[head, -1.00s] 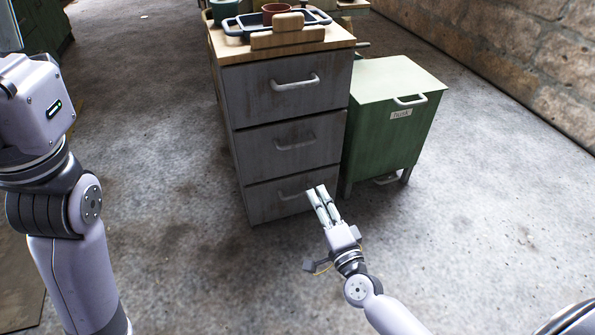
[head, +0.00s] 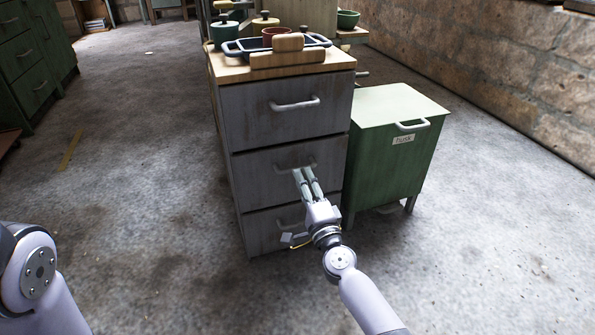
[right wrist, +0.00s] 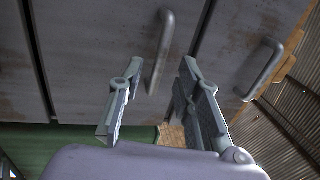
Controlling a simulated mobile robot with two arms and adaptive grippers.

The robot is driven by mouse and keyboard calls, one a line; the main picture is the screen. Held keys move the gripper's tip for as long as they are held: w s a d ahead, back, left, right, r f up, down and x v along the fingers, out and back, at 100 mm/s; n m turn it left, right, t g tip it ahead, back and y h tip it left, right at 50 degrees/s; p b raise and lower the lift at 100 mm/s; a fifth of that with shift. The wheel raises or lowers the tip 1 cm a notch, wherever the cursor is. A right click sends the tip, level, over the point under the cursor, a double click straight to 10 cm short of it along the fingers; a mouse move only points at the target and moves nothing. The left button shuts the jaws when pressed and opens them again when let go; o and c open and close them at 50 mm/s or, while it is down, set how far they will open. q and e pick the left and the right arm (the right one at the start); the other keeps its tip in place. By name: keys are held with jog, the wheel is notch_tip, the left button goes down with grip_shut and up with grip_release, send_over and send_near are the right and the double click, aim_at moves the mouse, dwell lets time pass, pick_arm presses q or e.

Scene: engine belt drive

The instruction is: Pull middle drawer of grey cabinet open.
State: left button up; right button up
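The grey cabinet (head: 232,140) has three stacked drawers with bar handles, all looking closed. The middle drawer (head: 258,180) has its handle (head: 283,165) partly behind my right gripper (head: 303,172), whose fingertips are at the handle's right part. In the right wrist view, the right gripper (right wrist: 160,78) is open, its fingers apart, with the middle handle (right wrist: 161,50) between and just beyond the fingertips. Whether the fingers touch it I cannot tell. Another handle (right wrist: 262,70) shows to the right. Only part of my left arm shows at lower left; its gripper is out of view.
A green bin (head: 385,165) stands close on the right. A stone wall is at right.

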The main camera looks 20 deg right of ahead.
aim_at(283, 155)
jog(key=shift+w+a+r+b, duration=0.1)
jog(key=shift+w+r+b, duration=0.1)
jog(key=shift+w, duration=1)
jog(key=shift+w+r+b, duration=0.1)
jog(key=shift+w+r, duration=0.1)
jog(key=shift+w, duration=0.95)
grip_shut()
